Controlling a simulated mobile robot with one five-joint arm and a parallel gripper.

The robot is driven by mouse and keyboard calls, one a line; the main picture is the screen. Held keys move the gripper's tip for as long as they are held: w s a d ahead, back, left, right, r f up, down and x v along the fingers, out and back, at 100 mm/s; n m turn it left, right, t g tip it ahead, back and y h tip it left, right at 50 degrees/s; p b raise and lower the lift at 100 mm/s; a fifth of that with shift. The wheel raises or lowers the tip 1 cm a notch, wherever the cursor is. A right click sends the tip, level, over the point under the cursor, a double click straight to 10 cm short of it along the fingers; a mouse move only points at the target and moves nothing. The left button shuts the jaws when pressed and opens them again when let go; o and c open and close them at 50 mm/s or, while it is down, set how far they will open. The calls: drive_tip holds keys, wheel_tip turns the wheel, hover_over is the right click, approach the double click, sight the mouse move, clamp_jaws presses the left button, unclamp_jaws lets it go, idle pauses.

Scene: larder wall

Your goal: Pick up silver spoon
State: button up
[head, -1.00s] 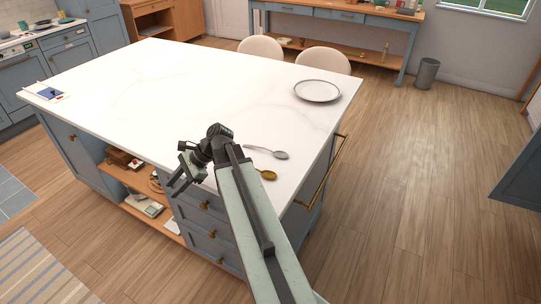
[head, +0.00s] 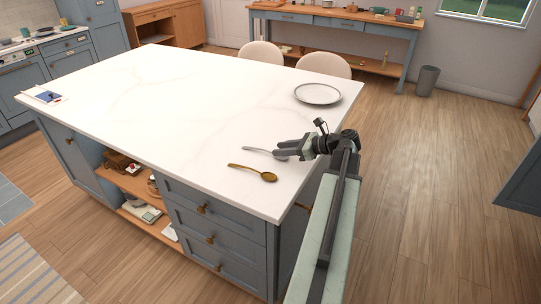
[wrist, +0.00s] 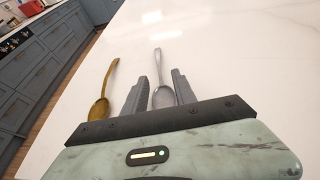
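The silver spoon (head: 258,150) lies on the white island top near its right front corner, handle pointing left. In the wrist view the silver spoon (wrist: 162,75) runs between my two fingers, with its bowl toward the gripper body and its handle beyond the fingertips. My gripper (head: 282,146) is at the bowl end of this spoon and hides part of the bowl in the head view. In the wrist view my gripper (wrist: 160,78) has its fingers apart, one on each side of the spoon. I cannot tell the exact height of the fingers above the counter.
A gold spoon (head: 253,172) lies beside the silver one, nearer the front edge; in the wrist view the gold spoon (wrist: 104,92) is left of my fingers. A grey-rimmed plate (head: 317,94) sits at the back right. The island top (head: 170,100) is mostly bare.

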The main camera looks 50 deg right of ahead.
drive_tip(key=b+x, duration=0.1)
drive_tip(key=x, duration=0.5)
drive_tip(key=shift+a+r+b, duration=0.1)
drive_tip(key=shift+b, duration=0.25)
clamp_jaws()
